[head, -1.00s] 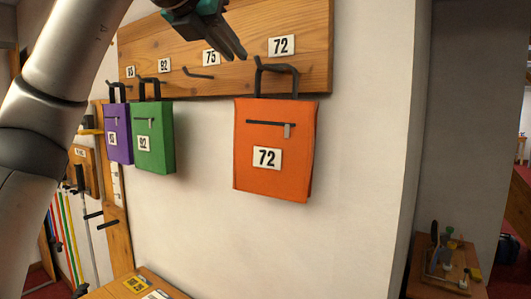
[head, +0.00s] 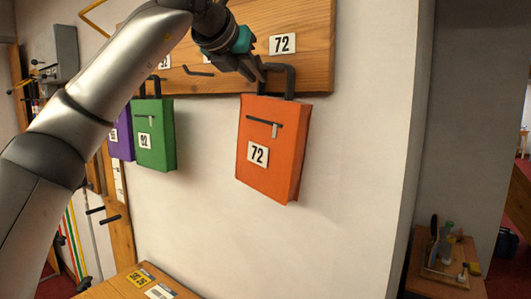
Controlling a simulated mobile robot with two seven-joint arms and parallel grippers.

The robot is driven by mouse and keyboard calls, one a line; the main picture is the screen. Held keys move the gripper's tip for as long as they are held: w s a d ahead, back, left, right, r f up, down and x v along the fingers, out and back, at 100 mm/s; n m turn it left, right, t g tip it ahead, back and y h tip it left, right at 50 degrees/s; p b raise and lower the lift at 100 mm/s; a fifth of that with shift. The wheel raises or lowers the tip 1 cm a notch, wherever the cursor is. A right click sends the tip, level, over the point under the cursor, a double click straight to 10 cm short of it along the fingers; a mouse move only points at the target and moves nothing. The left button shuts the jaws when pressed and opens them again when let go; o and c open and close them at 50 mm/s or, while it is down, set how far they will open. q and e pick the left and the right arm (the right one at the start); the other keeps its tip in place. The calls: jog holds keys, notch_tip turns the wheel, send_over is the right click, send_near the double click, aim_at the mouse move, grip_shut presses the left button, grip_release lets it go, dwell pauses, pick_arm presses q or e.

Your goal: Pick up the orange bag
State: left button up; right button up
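The orange bag (head: 272,150) hangs against the wall below the wooden rack, slightly tilted and turned, with its right side face showing. It has a dark handle (head: 291,78), a zip with a grey pull and a white tag reading 72. My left gripper (head: 256,70) reaches in from the upper left. Its dark fingertips are at the left part of the handle and seem to touch it or overlap it in view. I cannot tell whether the fingers are closed on it. The hook behind the handle is hidden. My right gripper is not in view.
The wooden rack (head: 312,62) carries number labels and an empty hook (head: 199,72). A green bag (head: 155,150) and a purple bag (head: 123,148) hang to the left, partly behind my arm. A wooden table (head: 118,290) with cards is below. Bare wall lies right of the orange bag.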

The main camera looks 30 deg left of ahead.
pick_arm(q)
grip_shut()
jog(key=shift+r, duration=0.15)
dwell(0.9)
jog(key=shift+r, duration=0.1)
jog(key=shift+s, duration=0.1)
